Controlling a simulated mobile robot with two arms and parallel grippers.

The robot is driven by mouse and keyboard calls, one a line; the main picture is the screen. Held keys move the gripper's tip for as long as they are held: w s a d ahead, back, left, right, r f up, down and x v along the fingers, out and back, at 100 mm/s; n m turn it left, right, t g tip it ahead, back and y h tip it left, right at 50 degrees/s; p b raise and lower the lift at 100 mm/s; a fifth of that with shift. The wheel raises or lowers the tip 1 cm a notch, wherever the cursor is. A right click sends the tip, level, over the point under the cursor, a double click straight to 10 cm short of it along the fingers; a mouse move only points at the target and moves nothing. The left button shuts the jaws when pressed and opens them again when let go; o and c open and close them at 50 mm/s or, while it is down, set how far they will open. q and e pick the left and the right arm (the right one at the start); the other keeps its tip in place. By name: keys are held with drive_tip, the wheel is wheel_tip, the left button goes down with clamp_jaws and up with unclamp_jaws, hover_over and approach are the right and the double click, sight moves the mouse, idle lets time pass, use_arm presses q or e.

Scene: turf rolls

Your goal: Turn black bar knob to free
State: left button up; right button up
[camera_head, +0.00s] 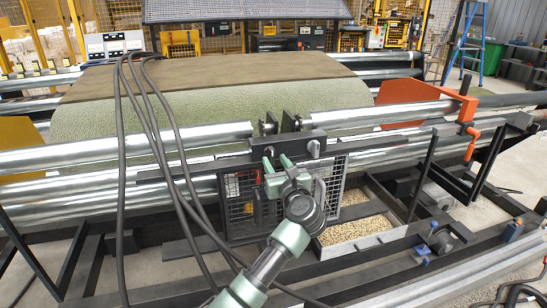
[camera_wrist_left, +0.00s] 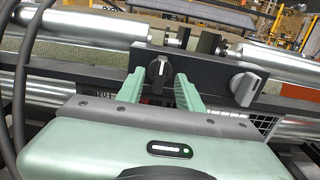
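The black bar knob (camera_wrist_left: 159,77) is on a dark control plate (camera_wrist_left: 205,68) in the left wrist view. Its bar stands close to upright, with a thin light mark on it. My left gripper (camera_wrist_left: 159,82) is open, with one green finger on each side of the knob. A gap seems to show beside the knob; I cannot tell whether either finger touches it. In the head view my left gripper (camera_head: 277,162) is in front of the plate (camera_head: 290,143) and mostly hides the knob. My right gripper is in neither view.
A grey bar knob (camera_wrist_left: 246,88) sits right of the black one on the same plate. Steel rollers (camera_head: 380,112) run on both sides, with a green turf roll (camera_head: 220,110) behind. Black cables (camera_head: 121,180) hang left of my arm. An orange lever (camera_head: 472,143) is at right.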

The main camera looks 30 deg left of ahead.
sight(271, 155)
use_arm(q)
drive_tip(key=shift+x, duration=1.3)
clamp_jaws()
